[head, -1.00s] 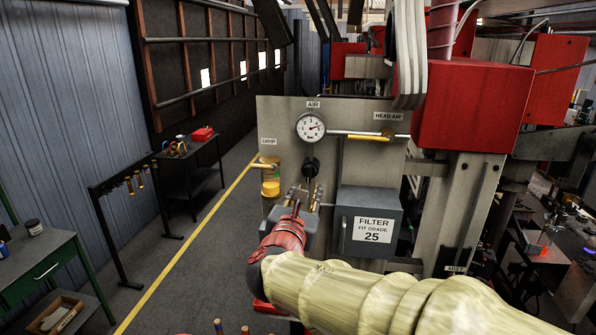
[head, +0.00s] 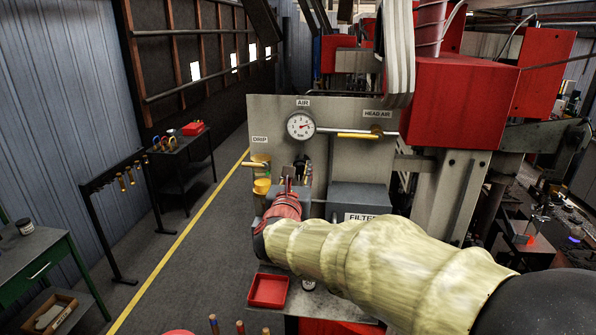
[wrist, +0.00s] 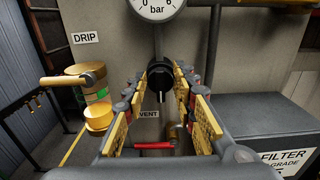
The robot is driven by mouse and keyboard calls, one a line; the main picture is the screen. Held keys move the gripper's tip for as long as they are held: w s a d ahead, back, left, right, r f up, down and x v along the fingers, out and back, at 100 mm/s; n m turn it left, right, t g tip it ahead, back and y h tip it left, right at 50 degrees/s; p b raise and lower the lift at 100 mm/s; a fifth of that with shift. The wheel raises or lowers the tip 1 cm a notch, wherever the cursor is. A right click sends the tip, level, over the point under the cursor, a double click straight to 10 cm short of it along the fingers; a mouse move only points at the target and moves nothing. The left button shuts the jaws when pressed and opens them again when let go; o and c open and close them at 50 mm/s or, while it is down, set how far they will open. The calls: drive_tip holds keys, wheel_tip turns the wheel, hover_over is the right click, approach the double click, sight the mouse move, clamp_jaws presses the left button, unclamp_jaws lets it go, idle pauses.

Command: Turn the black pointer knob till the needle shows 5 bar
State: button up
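The black pointer knob (wrist: 160,75) sits on the grey panel below the gauge, in the middle of the wrist view. My gripper (wrist: 164,73) is open, with one yellow-padded finger on each side of the knob. I cannot tell whether the pads touch it. In the head view my gripper (head: 302,172) covers most of the knob area. The round white gauge (head: 300,125) is under the AIR label, and its red needle points to the right and a little up. The exact reading is too small to tell. The wrist view shows only the gauge's lower part (wrist: 157,8).
A yellow drip cup (wrist: 98,116) hangs left of the knob. A red-handled vent lever (wrist: 153,145) is below it. The grey filter box (head: 358,199) stands to the right, partly behind my arm. A red tray (head: 268,290) lies below.

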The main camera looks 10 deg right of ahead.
drive_tip(key=c, duration=0.4)
clamp_jaws()
